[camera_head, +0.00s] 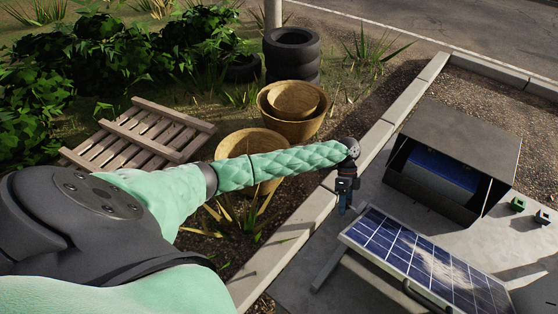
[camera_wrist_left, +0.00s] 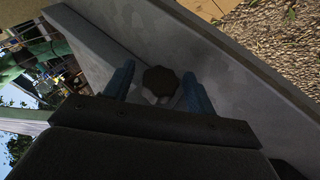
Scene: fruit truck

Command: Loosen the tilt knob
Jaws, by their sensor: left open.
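The tilt knob (camera_wrist_left: 160,82) is a dark, lobed knob in the left wrist view, in front of a grey slab-like surface. My left gripper (camera_wrist_left: 158,74) is open, with one blue finger on each side of the knob in the picture. I see gaps between the fingers and the knob; how deep the knob sits between them I cannot tell. In the head view my left gripper (camera_head: 346,197) points down at the upper left corner of the tilted solar panel (camera_head: 408,248). The knob is not discernible there. My right gripper is not in view.
An open grey box (camera_head: 460,135) with a blue unit inside stands behind the panel. A concrete kerb (camera_head: 290,232) runs left of it. Baskets (camera_head: 290,105), a wooden pallet (camera_head: 135,140) and tyres (camera_head: 291,48) stand beyond the kerb.

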